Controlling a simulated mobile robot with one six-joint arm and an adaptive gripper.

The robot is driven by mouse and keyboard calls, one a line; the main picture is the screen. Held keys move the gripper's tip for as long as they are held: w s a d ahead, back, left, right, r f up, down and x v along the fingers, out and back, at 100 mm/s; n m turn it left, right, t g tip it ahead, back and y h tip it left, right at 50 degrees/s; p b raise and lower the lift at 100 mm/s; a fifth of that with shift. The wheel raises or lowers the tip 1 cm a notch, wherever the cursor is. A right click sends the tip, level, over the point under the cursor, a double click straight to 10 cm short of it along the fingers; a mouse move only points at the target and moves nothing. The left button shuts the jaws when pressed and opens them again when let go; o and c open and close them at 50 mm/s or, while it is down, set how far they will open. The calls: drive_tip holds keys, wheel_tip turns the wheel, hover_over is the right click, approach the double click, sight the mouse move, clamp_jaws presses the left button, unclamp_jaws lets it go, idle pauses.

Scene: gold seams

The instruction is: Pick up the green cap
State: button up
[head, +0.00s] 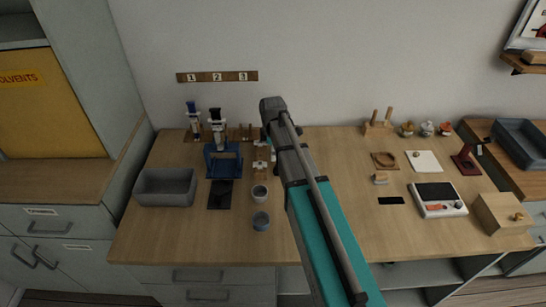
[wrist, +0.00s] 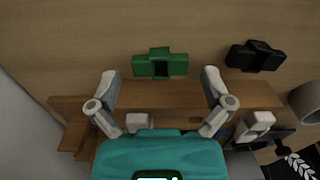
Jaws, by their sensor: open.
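I cannot tell how far above the cap the fingertips are. In the head view I cannot make out the green cap or my fingertips; my arm covers part of the bench there.
A similar black piece (wrist: 256,57) lies right of the cap in the wrist view, near a grey round container (wrist: 307,102). In the head view, a blue stand (head: 223,161), a grey bin (head: 166,187) and a scale (head: 438,199) stand on the wooden bench (head: 330,142).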

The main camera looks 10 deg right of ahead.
idle(0.5)
drive_tip(key=c, duration=0.7)
